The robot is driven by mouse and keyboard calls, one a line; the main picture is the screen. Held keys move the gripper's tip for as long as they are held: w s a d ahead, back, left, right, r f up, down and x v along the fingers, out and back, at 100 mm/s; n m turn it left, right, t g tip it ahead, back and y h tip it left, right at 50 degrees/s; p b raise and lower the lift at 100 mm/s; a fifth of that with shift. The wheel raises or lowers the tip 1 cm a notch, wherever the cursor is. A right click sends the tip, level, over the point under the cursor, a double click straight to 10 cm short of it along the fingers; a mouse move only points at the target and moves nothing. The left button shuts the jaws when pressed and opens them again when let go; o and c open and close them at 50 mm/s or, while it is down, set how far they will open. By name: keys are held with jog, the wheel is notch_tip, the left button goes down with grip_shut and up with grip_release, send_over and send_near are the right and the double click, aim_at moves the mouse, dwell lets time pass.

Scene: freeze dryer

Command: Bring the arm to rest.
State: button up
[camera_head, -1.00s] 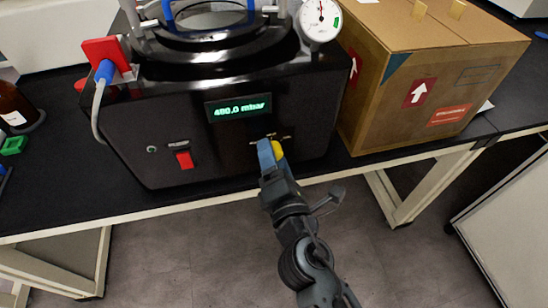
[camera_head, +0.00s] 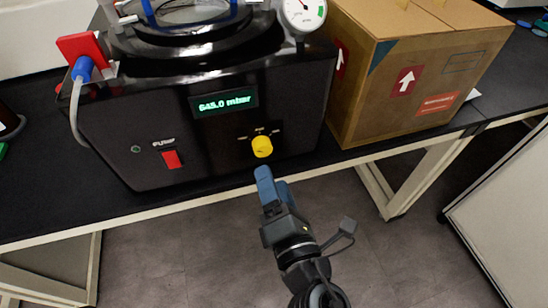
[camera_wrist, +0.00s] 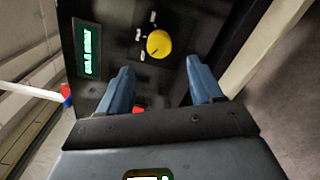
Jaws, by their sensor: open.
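My gripper (camera_head: 270,183) is open and empty in front of the black freeze dryer (camera_head: 222,150), just below its yellow knob (camera_head: 262,146). In the wrist view the two blue fingers (camera_wrist: 161,88) are spread apart, and the yellow knob (camera_wrist: 159,44) lies beyond them, clear of both. The green display (camera_head: 223,101) reads 645.0 mbar. A red switch (camera_head: 172,159) sits on the front panel to the left of the knob.
A cardboard box (camera_head: 410,75) stands on the black bench right of the dryer. A dial gauge (camera_head: 304,12) and a red part (camera_head: 82,48) with a grey cable stand at the dryer's top. A white cabinet (camera_head: 510,215) is at right. The floor before the bench is open.

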jog(key=s+d+f+m+g+h, duration=0.15)
jog(key=s+d+f+m, duration=0.25)
jog(key=s+d+m, duration=0.95)
jog(key=s+d+r+m+h, duration=0.1)
jog(key=s+d+r+m, duration=0.1)
jog(key=s+r+m, duration=0.1)
jog(key=s+d+r+m+h, duration=0.1)
jog(key=s+d+r+m, duration=0.2)
jog(key=s+m, duration=0.2)
jog(key=s+d+r+m+g+h, duration=0.1)
jog(key=s+d+r+m, duration=0.1)
jog(key=s+m, duration=0.3)
jog(key=v, duration=0.4)
jog(key=shift+d, duration=0.2)
